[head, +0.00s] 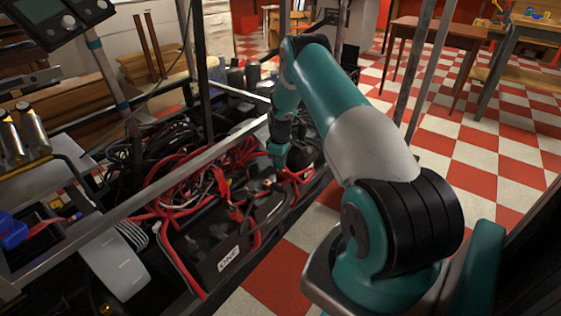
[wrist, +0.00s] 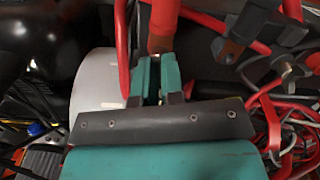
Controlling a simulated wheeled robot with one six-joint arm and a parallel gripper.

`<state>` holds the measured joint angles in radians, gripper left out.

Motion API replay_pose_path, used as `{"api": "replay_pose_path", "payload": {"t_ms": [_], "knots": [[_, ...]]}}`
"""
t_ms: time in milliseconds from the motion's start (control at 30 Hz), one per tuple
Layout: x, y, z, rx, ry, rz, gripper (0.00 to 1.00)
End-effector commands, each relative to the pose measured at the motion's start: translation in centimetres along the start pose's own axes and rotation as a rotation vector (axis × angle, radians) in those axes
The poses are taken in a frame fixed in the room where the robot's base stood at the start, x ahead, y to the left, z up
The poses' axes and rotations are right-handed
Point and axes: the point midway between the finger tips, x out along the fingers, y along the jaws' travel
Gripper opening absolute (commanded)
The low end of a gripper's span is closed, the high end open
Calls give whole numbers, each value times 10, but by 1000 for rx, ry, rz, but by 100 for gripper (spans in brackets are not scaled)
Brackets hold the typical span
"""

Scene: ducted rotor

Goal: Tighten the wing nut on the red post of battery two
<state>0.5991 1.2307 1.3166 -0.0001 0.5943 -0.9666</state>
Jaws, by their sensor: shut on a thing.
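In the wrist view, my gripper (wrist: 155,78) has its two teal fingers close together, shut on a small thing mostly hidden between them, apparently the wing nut. A thick red cable end with a brownish-red sleeve (wrist: 160,42) lies right beyond the fingertips. The red post itself is hidden by the fingers. In the head view, my gripper (head: 278,156) points down among red cables, behind the black battery marked "ONE" (head: 225,262). No label for battery two is readable.
A black terminal cover with a brown lug (wrist: 232,50) and several red cables (wrist: 275,125) crowd the right of the wrist view. A pale rounded part (wrist: 97,78) is close on the left. In the head view, a metal rail (head: 150,186) and tangled cables (head: 190,170) border the arm.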

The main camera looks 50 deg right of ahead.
Motion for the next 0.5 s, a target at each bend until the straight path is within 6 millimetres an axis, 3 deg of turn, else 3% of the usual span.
{"api": "replay_pose_path", "payload": {"t_ms": [500], "knots": [[-1, 1, 0, 421, 0, 2, 0]]}}
